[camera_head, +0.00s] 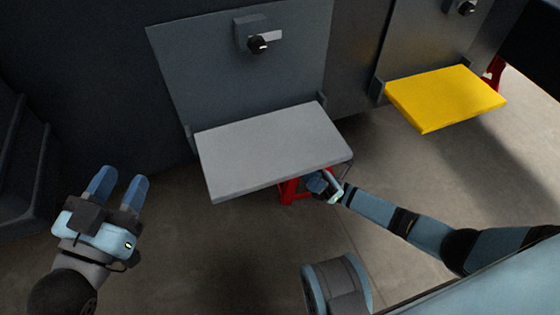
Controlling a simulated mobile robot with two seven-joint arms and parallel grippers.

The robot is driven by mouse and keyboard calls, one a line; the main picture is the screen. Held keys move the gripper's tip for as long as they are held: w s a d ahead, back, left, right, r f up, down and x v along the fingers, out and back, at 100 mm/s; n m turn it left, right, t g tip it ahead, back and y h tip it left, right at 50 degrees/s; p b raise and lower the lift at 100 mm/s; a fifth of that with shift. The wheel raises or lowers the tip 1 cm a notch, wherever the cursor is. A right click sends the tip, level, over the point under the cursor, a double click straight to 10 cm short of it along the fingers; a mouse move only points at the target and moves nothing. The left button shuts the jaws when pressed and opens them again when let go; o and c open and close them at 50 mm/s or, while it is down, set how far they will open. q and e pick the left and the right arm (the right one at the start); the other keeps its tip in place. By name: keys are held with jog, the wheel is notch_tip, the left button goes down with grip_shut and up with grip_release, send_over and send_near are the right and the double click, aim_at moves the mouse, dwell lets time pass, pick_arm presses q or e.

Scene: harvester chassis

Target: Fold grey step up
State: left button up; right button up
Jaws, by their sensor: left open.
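The grey step (270,148) is a flat panel sticking out roughly level from the dark grey chassis wall (190,75), with its hinge edge at the wall. My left gripper (119,186) is open and empty, to the left of the step and apart from it, its two blue fingers pointing up in the picture. My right gripper (322,184) is at the step's front right corner, partly under its edge. The step hides part of its fingers, so I cannot tell whether it touches the step or is open or shut.
A yellow step (446,97) sticks out from the wall at the upper right. A black knob with a latch (259,43) sits on the panel above the grey step. A red part (289,192) shows beneath the grey step. Concrete floor (215,255) is clear in front.

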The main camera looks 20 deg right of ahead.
aim_at(282, 168)
jog(key=x, duration=1.1)
jog(key=shift+a+r, duration=0.2)
jog(key=shift+r, duration=0.05)
jog(key=shift+c, duration=0.2)
grip_shut()
